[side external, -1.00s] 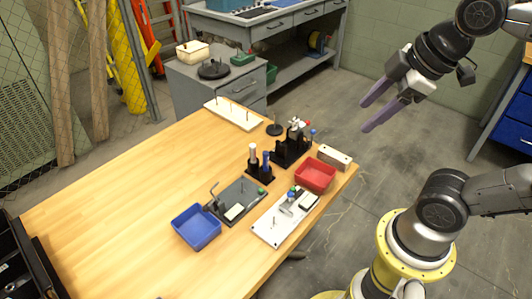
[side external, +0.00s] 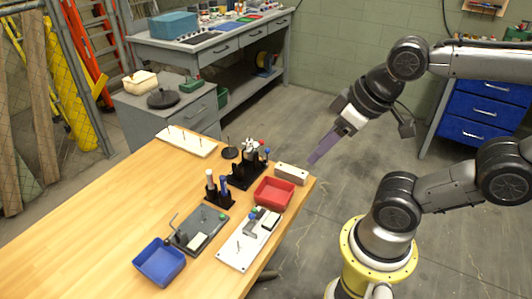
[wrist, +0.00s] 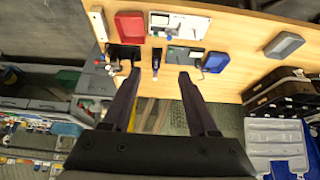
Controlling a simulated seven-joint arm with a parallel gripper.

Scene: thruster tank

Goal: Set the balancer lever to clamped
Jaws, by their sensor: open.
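A dark grey plate (side external: 202,230) on the wooden table carries a bent metal lever, a pale block and a green knob. A white plate (side external: 236,254) beside it carries a blue-topped fitting, a dark-and-white block and a thin pin. I cannot tell which of these is the balancer, or its lever's setting. Both plates also show in the wrist view, the grey one (wrist: 186,56) below the white one (wrist: 188,31). My gripper (side external: 314,159) is open and empty, above the table's far right corner and apart from both plates. Its two fingers (wrist: 159,75) show spread in the wrist view.
A red tray (side external: 273,194), a wooden block (side external: 291,174) and a black tool holder (side external: 247,174) stand near my gripper. A smaller black holder (side external: 218,200) holds upright tools. A blue bin (side external: 160,264) stands near the front edge. The table's left part is clear.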

